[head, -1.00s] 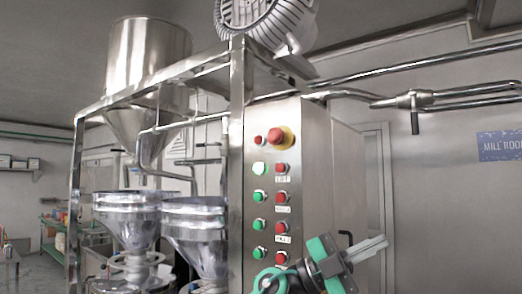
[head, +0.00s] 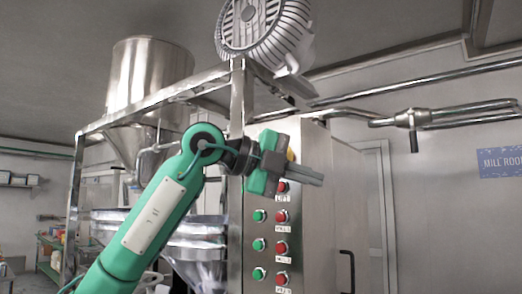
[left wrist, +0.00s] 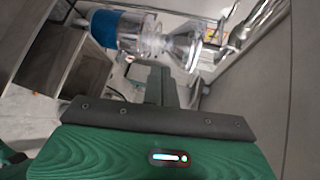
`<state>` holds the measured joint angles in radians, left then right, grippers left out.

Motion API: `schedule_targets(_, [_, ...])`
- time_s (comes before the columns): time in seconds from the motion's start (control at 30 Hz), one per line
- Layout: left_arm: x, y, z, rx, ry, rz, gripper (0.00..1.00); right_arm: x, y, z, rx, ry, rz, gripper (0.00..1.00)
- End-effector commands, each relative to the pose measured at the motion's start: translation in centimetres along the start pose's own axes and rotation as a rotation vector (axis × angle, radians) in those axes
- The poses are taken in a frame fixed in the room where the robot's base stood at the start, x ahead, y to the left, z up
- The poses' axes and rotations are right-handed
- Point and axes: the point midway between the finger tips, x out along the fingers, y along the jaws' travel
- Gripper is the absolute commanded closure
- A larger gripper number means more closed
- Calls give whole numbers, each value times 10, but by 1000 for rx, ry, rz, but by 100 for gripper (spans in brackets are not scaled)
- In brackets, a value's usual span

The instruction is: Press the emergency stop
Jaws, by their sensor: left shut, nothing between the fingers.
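The emergency stop (head: 291,155) is at the top of the control panel on the steel cabinet (head: 312,225). Only a sliver of its yellow base shows, and its red head is hidden behind my left gripper. My left gripper (head: 318,180) is shut and empty, in front of the panel's upper part, fingers pointing right and slightly down. I cannot tell whether it touches the panel. In the left wrist view the shut fingers (left wrist: 160,86) show, but the emergency stop does not. My right gripper is not in view.
Green buttons (head: 259,245) and red buttons (head: 281,248) sit in rows below. A steel frame post (head: 237,90) stands at the panel's left edge. A motor (head: 262,30) is above. A black door handle (head: 347,268) sticks out at the cabinet's lower right.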

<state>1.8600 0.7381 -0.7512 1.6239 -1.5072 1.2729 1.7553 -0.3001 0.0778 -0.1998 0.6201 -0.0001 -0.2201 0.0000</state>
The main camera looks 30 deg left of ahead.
Motion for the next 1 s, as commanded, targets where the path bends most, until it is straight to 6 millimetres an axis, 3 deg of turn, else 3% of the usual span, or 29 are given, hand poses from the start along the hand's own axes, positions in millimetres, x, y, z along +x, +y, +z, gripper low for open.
schedule_targets(0.3, [-114,-37,26,-101,-357,65,100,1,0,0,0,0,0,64])
schedule_targets(0.5, [-169,-46,33,-181,-511,66,100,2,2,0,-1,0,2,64])
schedule_targets(0.7, [-191,-48,35,-218,-569,63,100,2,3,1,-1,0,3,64])
schedule_targets(1.0, [-192,-48,35,-220,-571,63,100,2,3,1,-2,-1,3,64])
